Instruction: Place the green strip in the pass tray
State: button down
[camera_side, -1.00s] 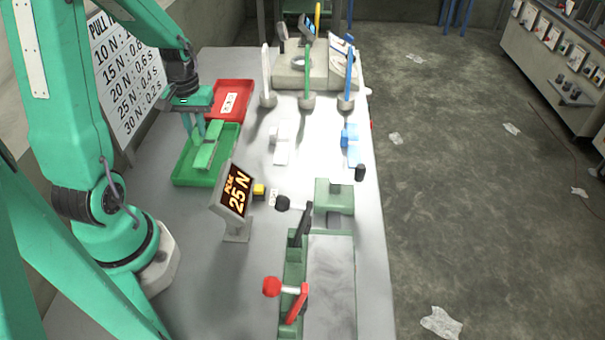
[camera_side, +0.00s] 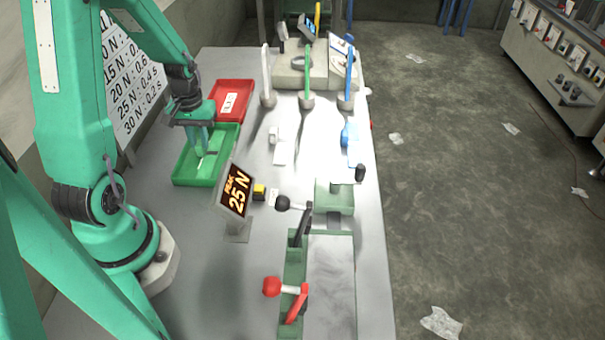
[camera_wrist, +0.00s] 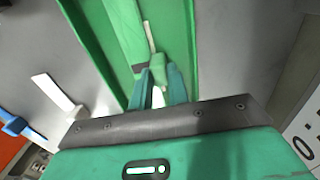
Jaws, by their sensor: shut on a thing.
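The green strip (camera_wrist: 125,35) lies low inside the green tray (camera_side: 182,176), with its long part along the tray in the wrist view. In the side view the strip (camera_side: 214,146) is partly hidden by my gripper. My gripper (camera_side: 200,154) reaches down into the tray, its fingers close together. In the wrist view my gripper (camera_wrist: 160,84) is shut on the near end of the strip, by a dark band. Whether the strip fully rests on the tray floor is hard to tell.
A red tray (camera_side: 247,88) with a white label stands just behind the green tray. A display reading 25 N (camera_side: 236,191) stands in front. Upright holders stand farther back.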

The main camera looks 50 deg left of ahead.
aim_at(200, 143)
jog(key=c, duration=1.3)
grip_release()
jog(key=shift+f, duration=0.1)
jog(key=shift+c, duration=0.2)
notch_tip(200, 143, up, 12)
